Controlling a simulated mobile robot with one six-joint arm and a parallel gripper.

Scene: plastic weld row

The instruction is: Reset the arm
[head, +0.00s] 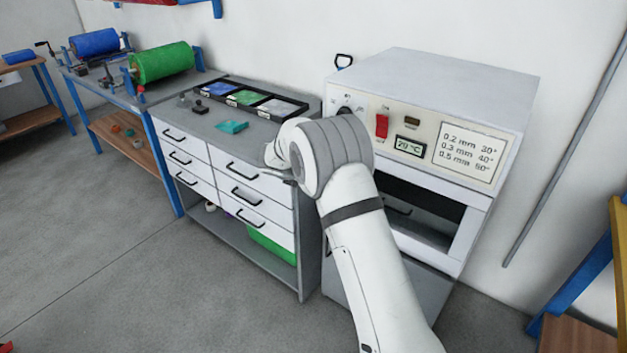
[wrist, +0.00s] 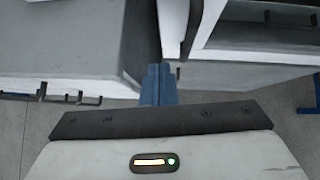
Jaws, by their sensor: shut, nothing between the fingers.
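My arm reaches up from the lower right in the head view, in front of the oven (head: 450,85) and the right end of the drawer cabinet (head: 215,125). In the head view its wrist hides most of my gripper. In the wrist view my gripper (wrist: 158,72) shows as two blue fingers close together, shut and empty. They point at the gap between the cabinet (wrist: 75,50) on the left and the oven (wrist: 270,40) on the right.
On the cabinet top lie a black tray (head: 212,84) with blue, green and pale pieces, a teal piece (head: 231,127) and small dark stamps. The oven's front is open, with a red switch (head: 382,125). A bench with blue and green rolls (head: 160,63) stands left. Floor in front is clear.

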